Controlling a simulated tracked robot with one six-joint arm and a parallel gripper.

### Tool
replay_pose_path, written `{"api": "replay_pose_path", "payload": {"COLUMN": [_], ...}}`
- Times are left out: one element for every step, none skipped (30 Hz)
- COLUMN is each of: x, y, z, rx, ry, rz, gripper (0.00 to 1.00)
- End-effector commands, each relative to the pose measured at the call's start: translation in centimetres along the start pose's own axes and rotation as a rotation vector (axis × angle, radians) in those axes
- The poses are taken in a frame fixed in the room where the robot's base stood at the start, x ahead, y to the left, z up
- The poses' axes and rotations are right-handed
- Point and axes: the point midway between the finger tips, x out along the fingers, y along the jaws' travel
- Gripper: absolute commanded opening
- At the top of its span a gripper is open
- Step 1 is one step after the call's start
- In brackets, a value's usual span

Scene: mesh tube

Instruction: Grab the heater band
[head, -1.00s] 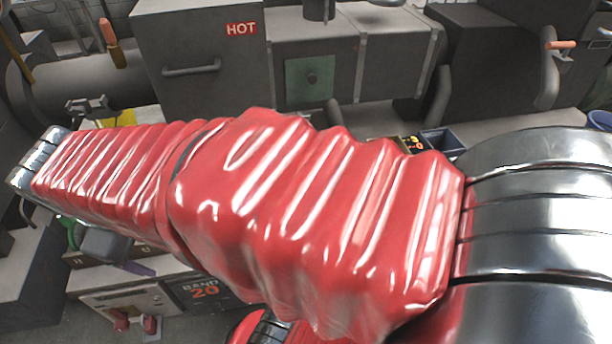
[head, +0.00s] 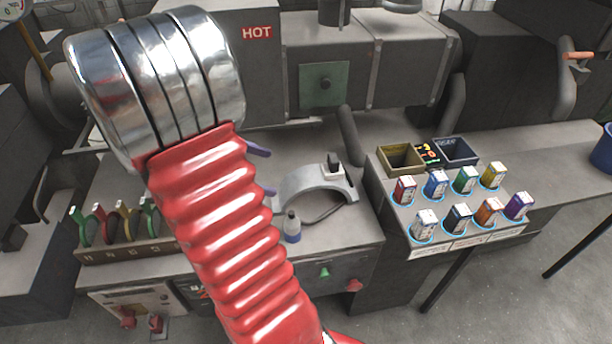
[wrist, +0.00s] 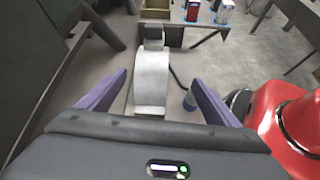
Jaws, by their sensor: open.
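The heater band (head: 318,187) is a pale silver half-ring with a small box-like terminal on top and a dark cable loop. It stands on the grey bench in the middle of the head view. My gripper (head: 267,171) is just left of it, mostly hidden behind my arm; only its purple fingers show. In the wrist view the band (wrist: 151,80) lies ahead, in the gap between the open purple fingers (wrist: 159,77). The fingers appear apart from the band; the exact distance cannot be told.
A small bottle (head: 292,228) with a blue base stands close in front of the band. A rack (head: 125,250) of coloured clips is at the left. Several cartons and an open box (head: 401,158) stand on the right bench. A dark machine marked HOT (head: 257,33) rises behind.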

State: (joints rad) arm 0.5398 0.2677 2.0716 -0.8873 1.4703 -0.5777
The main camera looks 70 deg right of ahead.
Motion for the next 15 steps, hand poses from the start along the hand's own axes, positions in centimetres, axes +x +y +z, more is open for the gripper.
{"api": "replay_pose_path", "payload": {"x": [1.1, 1.6, 2.1, 2.5, 2.8, 3.2, 3.4, 3.5, 3.6, 3.6, 3.7, 3.7, 3.7, 3.7, 3.6], "y": [0.6, 1.0, 1.4, 1.7, 1.9, 2.2, 2.3, 2.4, 2.6, 2.6, 2.6, 2.6, 2.6, 2.6, 2.6], "z": [0.1, 0.2, 0.3, 0.4, 0.5, 0.6, 0.7, 0.7, 0.8, 0.8, 0.8, 0.8, 0.8, 0.8, 0.8], "rx": [-0.026, -0.041, -0.058, -0.07, -0.08, -0.092, -0.098, -0.102, -0.106, -0.108, -0.109, -0.11, -0.11, -0.11, -0.109], "ry": [-0.041, -0.063, -0.088, -0.105, -0.119, -0.135, -0.144, -0.15, -0.156, -0.159, -0.161, -0.162, -0.162, -0.161, -0.161], "rz": [-0.014, -0.019, -0.024, -0.028, -0.032, -0.035, -0.038, -0.039, -0.04, -0.04, -0.04, -0.04, -0.04, -0.04, -0.039], "gripper": [0.84, 0.84, 0.84, 0.84, 0.84, 0.84, 0.84, 0.84, 0.84, 0.84, 0.84, 0.84, 0.84, 0.84, 0.84]}}
